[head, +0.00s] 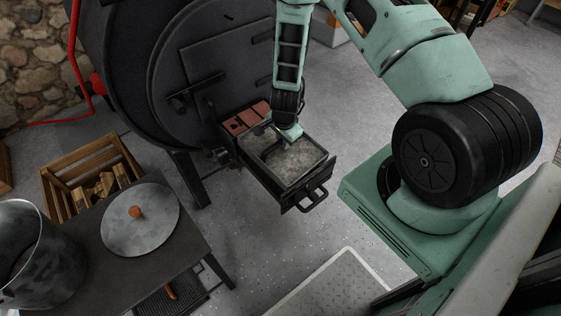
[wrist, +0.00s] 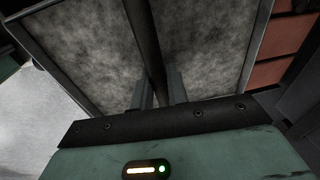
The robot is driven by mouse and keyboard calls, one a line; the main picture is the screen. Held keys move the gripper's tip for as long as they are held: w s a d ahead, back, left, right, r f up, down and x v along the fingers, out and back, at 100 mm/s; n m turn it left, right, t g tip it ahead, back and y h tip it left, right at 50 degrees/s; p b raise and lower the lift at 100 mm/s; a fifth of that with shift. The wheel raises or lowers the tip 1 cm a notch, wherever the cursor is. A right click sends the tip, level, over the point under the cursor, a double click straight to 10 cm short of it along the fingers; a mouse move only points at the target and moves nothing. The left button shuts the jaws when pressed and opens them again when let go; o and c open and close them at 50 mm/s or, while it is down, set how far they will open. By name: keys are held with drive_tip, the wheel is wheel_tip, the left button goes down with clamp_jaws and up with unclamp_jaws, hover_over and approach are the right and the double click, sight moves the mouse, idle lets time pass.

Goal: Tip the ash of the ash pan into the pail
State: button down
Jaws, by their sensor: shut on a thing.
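The ash pan (head: 311,180) sits in the pulled-out drawer (head: 262,181) under the stove, full of grey ash (head: 292,163). A dark bar handle (wrist: 143,35) crosses over the pan. My gripper (head: 277,139) reaches down from above at the pan's stove-side end. In the wrist view, my gripper (wrist: 158,88) is shut on this bar, with the ash below it. The metal pail (head: 50,262) stands upright on a dark table at the lower left, well apart from my gripper. Its inside is mostly hidden.
A round metal lid (head: 155,232) with an orange knob lies on the table (head: 170,270) beside the pail. A crate of firewood (head: 62,192) stands behind the table. The black stove (head: 165,45) rises beside my arm. A floor plate (head: 325,290) lies in front.

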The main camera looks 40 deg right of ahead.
drive_tip(key=shift+r, duration=0.65)
drive_tip(key=shift+p, duration=0.3)
drive_tip(key=shift+r+p, duration=3.5)
drive_tip(key=shift+r, duration=1)
